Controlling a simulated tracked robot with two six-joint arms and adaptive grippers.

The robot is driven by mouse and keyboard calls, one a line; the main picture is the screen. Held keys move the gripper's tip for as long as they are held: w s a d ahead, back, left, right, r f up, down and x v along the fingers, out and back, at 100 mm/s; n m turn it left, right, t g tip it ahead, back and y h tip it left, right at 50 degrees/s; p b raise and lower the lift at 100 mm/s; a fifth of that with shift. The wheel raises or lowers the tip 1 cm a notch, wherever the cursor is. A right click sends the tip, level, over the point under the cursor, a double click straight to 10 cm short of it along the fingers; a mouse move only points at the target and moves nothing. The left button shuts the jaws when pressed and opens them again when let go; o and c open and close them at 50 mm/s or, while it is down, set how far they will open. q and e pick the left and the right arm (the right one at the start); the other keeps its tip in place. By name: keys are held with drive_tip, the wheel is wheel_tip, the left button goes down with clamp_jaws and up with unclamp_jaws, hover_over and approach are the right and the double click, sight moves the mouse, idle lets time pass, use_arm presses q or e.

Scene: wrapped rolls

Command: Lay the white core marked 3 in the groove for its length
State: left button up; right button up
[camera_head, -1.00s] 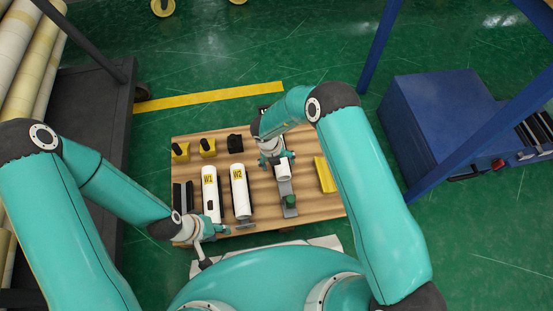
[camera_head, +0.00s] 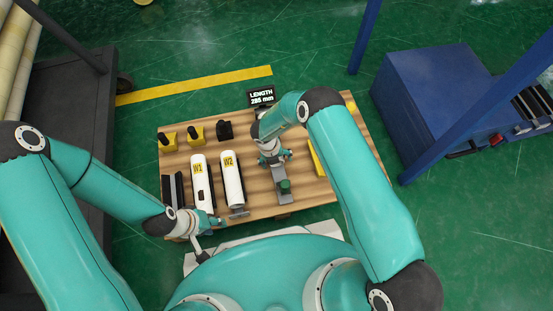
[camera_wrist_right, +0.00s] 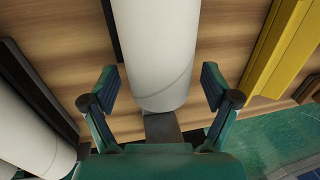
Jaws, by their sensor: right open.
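In the right wrist view, a plain white core (camera_wrist_right: 157,50) lies between the spread fingers of my right gripper (camera_wrist_right: 160,92), with a gap on each side. No mark 3 shows on it. A grey metal strip (camera_wrist_right: 163,130) shows at its near end. In the head view, my right gripper (camera_head: 274,158) is over the measuring rail (camera_head: 281,197) and hides most or all of that core. My left gripper (camera_head: 210,224) is low at the table's front edge; its finger opening is unclear. I cannot make out which groove fits the core.
White rolls labelled W1 (camera_head: 202,185) and W2 (camera_head: 232,180) lie left of the rail. A display (camera_head: 261,96) reads LENGTH 285 mm. Yellow-black blocks (camera_head: 167,142) and a black block (camera_head: 224,130) stand behind. A yellow bar (camera_head: 317,160) lies to the right.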

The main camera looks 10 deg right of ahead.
drive_tip(key=c, duration=1.4)
drive_tip(key=shift+s, duration=0.25)
drive_tip(key=shift+s+p, duration=0.35)
drive_tip(key=shift+p, duration=0.1)
drive_tip(key=shift+r, duration=0.1)
drive_tip(key=shift+r+p, duration=2.35)
drive_tip(key=shift+r, duration=0.6)
